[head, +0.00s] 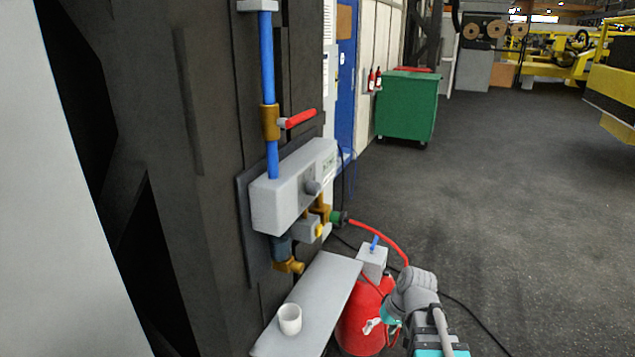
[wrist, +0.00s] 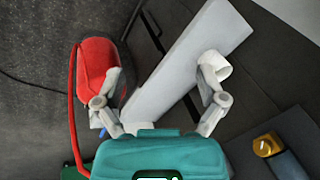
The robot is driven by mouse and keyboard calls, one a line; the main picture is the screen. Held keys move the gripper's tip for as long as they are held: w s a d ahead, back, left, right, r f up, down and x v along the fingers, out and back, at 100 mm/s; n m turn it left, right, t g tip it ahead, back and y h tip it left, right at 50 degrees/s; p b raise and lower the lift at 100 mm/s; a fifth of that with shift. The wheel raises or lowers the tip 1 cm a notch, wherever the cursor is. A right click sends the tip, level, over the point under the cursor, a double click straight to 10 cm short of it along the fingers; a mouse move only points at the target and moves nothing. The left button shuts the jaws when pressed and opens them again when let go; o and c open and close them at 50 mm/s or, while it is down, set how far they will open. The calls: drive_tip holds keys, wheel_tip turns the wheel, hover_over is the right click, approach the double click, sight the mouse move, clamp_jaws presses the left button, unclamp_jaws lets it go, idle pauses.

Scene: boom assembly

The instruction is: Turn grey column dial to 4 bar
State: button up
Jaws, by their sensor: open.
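A grey dial knob (head: 313,187) sticks out of the front of a light grey box (head: 285,205) mounted on the dark grey column (head: 215,200) in the head view. Its setting is too small to read. My gripper (head: 413,285) is to the right of the box and lower, apart from the dial, above the red tank. In the wrist view my gripper (wrist: 161,82) has its two fingers spread wide with nothing held between them. The dial does not show in the wrist view.
A blue pipe (head: 267,60) with a red lever (head: 300,118) rises above the box. Below are a grey shelf (head: 325,290) with a white cup (head: 290,319), a red tank (head: 362,322) and a red hose (head: 385,236). Open floor lies to the right.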

drive_tip(key=w+a+r+n+t+y+p, duration=0.1)
drive_tip(key=w+a+r+n+y+p, duration=0.1)
drive_tip(key=w+a+r+y+p, duration=0.3)
drive_tip(key=w+r+n+t+y, duration=0.1)
drive_tip(key=w+r+n, duration=0.2)
drive_tip(key=r, duration=0.5)
drive_tip(key=n+t+y+p, duration=0.3)
drive_tip(key=n+y+p, duration=0.1)
drive_tip(key=y+p, duration=0.25)
approach(319, 189)
drive_tip(key=v, duration=0.3)
drive_tip(key=shift+s+f+y+b, duration=0.1)
drive_tip(key=shift+f+y+b, duration=0.15)
drive_tip(key=shift+b, duration=0.15)
drive_tip(key=shift+a, duration=0.15)
drive_tip(key=x, duration=1.3)
drive_tip(key=shift+a, duration=0.35)
drive_tip(key=c, duration=1.1)
